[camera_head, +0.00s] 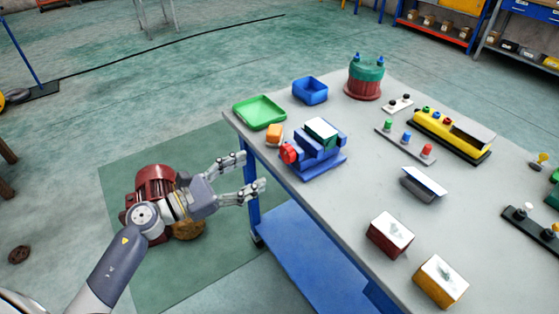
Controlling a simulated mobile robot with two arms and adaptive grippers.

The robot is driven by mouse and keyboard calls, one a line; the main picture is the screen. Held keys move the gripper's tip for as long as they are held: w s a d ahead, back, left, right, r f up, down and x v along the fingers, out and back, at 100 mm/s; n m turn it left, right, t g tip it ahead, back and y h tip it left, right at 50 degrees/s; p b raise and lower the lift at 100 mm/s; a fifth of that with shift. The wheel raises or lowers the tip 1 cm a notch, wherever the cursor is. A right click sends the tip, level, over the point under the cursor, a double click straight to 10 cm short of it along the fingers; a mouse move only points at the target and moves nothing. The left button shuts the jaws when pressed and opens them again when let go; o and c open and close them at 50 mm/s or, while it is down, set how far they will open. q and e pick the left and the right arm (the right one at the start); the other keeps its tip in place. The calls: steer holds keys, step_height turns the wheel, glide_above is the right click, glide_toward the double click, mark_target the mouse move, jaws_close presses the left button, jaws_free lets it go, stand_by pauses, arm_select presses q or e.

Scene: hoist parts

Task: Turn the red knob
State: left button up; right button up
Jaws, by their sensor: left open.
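The red knob (289,153) sits on the left side of a blue vise-like fixture (318,160) near the table's left edge. A green-and-white block rests in the top of the fixture. My left gripper (254,173) is open and empty. In the picture it is left of and a little below the knob, by the table's left edge, apart from the knob. My right gripper is not in view.
A dark red motor (156,184) shows behind my left arm.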

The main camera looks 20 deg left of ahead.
mark_target(284, 156)
arm_select(q)
steer(key=p+x, duration=0.2)
steer(key=x, duration=0.6)
steer(key=shift+w+d+r, duration=0.1)
steer(key=shift+w+d, duration=0.1)
steer(key=shift+w, duration=0.1)
steer(key=shift+w+d, duration=0.25)
steer(key=shift+c, duration=0.6)
steer(key=c, duration=1)
